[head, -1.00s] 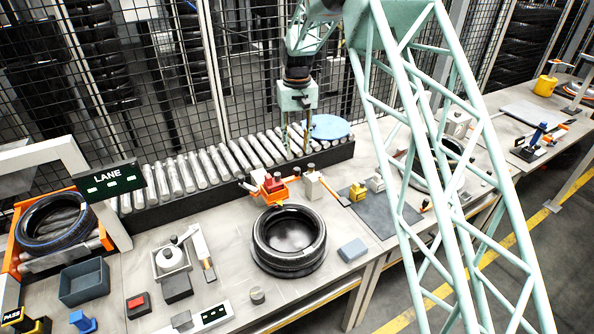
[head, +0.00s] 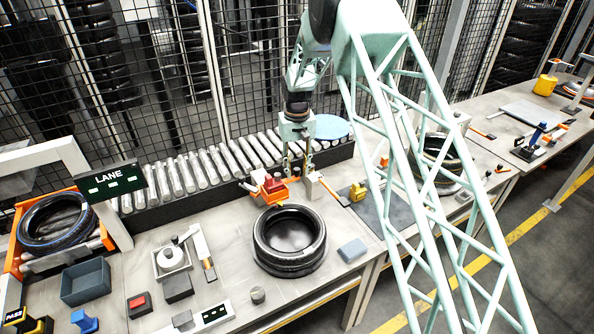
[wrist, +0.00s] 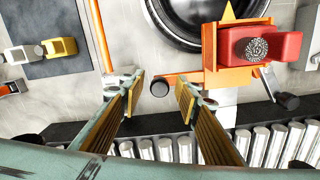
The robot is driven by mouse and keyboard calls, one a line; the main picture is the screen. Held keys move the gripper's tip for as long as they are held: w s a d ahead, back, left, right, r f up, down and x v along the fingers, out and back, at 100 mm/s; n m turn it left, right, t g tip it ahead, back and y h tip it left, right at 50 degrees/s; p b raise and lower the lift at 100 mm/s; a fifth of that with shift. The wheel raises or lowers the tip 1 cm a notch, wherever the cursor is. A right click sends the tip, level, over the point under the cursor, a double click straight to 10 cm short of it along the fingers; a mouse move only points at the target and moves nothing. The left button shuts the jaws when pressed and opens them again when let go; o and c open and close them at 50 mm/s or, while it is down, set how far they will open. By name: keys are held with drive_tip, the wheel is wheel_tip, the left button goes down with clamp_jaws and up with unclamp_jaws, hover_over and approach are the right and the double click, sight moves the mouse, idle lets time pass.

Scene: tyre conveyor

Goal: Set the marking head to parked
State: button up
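A red block with a dark stippled round top sits in an orange bracket (head: 277,187) behind the tyre (head: 290,238); it looks like the marking head (wrist: 265,46). A dark-knobbed lever (wrist: 288,101) sticks out beside it. An orange bar with a black knob (wrist: 159,88) lies to its left in the wrist view. My gripper (head: 296,172) is above the bench, just behind the bracket. In the wrist view my gripper (wrist: 160,98) is open, its fingertips appearing either side of the black knob. I cannot tell the height gap.
The roller conveyor (head: 205,170) runs close behind my gripper. A dark mat (head: 378,212) with a yellow-and-grey device (head: 358,192) lies to the right. A grey block (head: 352,250) sits right of the tyre. A wire fence stands behind.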

drive_tip(key=shift+f, duration=0.1)
drive_tip(key=shift+c, duration=0.5)
clamp_jaws()
drive_tip(key=shift+w, duration=0.1)
